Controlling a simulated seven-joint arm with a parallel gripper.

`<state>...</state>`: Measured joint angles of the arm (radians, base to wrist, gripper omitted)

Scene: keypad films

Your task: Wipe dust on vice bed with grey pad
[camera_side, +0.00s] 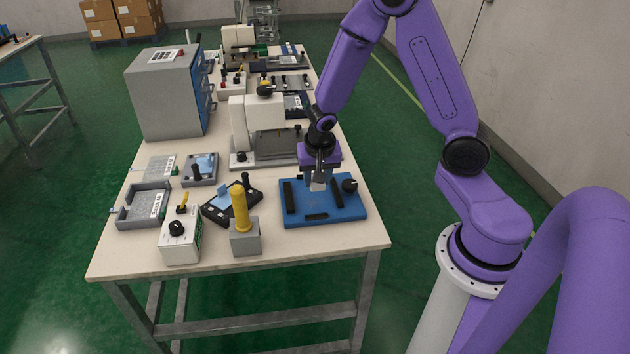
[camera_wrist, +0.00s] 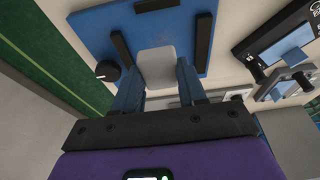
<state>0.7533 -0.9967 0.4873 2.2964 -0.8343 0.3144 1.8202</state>
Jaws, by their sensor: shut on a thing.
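The vice bed (camera_side: 345,210) is a blue plate on the right front of the table, with black bars on it and a black knob at its right. My gripper (camera_side: 317,178) points down over the middle of the bed and is shut on the light grey pad (camera_side: 317,186). In the wrist view the grey pad (camera_wrist: 155,67) sits between the two blue fingers of my gripper (camera_wrist: 158,76), over the blue bed (camera_wrist: 150,28). I cannot tell whether the pad touches the bed. Dust is not clearly visible; the pad hides part of the surface.
A yellow-handled tool in a grey block (camera_side: 245,238), a black tilted fixture (camera_side: 218,210) and a white control box (camera_side: 180,242) stand left of the bed. A white and grey machine (camera_side: 240,130) stands behind. The table's front right corner (camera_side: 350,237) is bare.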

